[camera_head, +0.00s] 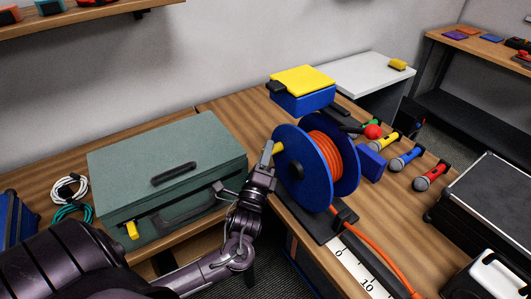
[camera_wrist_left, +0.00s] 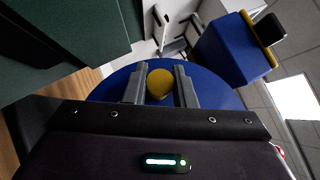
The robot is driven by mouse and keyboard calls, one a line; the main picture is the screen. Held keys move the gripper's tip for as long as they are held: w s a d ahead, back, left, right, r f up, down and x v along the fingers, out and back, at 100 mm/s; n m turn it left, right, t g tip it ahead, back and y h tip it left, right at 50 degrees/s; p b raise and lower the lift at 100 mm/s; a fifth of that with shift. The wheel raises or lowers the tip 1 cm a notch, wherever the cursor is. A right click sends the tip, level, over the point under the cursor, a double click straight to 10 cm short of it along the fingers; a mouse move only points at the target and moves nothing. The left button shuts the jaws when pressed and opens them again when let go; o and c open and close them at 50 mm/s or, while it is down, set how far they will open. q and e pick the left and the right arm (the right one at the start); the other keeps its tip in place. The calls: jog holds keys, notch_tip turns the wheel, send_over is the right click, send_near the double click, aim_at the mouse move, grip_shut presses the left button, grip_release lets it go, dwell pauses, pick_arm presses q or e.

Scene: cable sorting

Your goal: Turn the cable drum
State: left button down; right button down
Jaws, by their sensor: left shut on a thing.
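The cable drum (camera_head: 290,175) has blue flanges and orange cable (camera_head: 322,158) wound on its core. It stands on a dark base on the wooden table. A yellow crank knob (camera_head: 279,147) sticks out of its left flange, near the upper left rim. My left gripper (camera_head: 267,155) is at this knob. In the left wrist view the yellow knob (camera_wrist_left: 160,84) sits between my two grey fingers, with the blue flange (camera_wrist_left: 210,90) behind it. My left gripper is shut on the knob. My right gripper is not in view.
A green case (camera_head: 168,150) stands left of the drum. A blue box with a yellow lid (camera_head: 302,80) is behind it. Several microphones (camera_head: 408,158) lie to the right. Orange cable (camera_head: 375,245) runs along a measuring strip (camera_head: 350,262) in front. A black case (camera_head: 490,190) is far right.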

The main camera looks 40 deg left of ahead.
pick_arm(q)
jog(key=c, duration=1.2)
grip_release()
jog(key=shift+s+d+f, duration=0.1)
jog(key=shift+s+f, duration=0.15)
jog(key=shift+s, duration=0.05)
jog(key=b+v, duration=0.1)
jog(key=v, duration=0.6)
